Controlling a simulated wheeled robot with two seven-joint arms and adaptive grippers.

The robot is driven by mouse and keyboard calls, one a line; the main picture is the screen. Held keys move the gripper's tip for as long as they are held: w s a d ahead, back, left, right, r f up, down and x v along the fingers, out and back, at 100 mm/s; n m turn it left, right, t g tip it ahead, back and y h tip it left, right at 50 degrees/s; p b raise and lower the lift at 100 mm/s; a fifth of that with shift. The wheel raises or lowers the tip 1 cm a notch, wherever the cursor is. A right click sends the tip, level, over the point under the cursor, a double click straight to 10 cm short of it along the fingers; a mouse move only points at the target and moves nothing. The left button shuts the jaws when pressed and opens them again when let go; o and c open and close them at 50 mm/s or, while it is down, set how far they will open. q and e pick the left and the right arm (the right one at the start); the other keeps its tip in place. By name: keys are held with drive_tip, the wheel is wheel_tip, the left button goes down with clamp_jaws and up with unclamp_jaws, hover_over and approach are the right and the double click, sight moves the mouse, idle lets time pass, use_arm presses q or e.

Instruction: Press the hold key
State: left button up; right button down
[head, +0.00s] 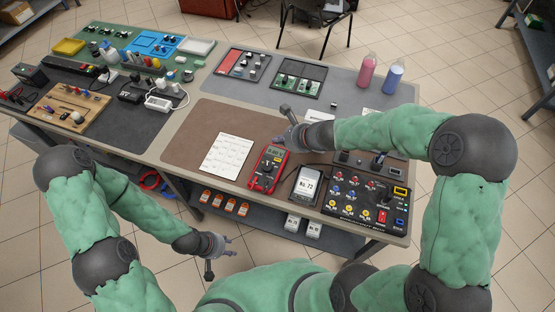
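A red multimeter (267,170) with a grey display, a dial and small keys lies on the brown mat near the front of the bench. Its keys are too small to tell which one is the hold key. My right gripper (283,124) is just beyond the meter's top end, its fingers apart and nothing between them. I cannot tell whether the lower finger touches the meter. My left gripper (222,256) is open and empty, in front of the bench edge and low, away from the meter.
A white printed sheet (226,155) lies left of the meter. A dark device marked No. 72 (307,186) and a black panel of knobs and sockets (365,196) stand to its right. Pink (367,72) and blue (393,78) bottles stand at the back right.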

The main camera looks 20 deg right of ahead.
drive_tip(key=b, duration=0.6)
hover_over(280, 161)
wheel_tip(280, 161, down, 7)
drive_tip(key=shift+w+f, duration=0.1)
drive_tip(key=shift+f, duration=0.05)
drive_tip(key=shift+f+b, duration=0.65)
drive_tip(key=shift+b, duration=0.2)
drive_tip(key=shift+f, duration=0.1)
idle(0.3)
drive_tip(key=shift+f+b, duration=0.25)
drive_tip(key=shift+b, duration=0.2)
drive_tip(key=shift+f+b, duration=0.35)
idle(0.6)
drive_tip(key=shift+r, duration=0.1)
drive_tip(key=shift+r+p, duration=0.65)
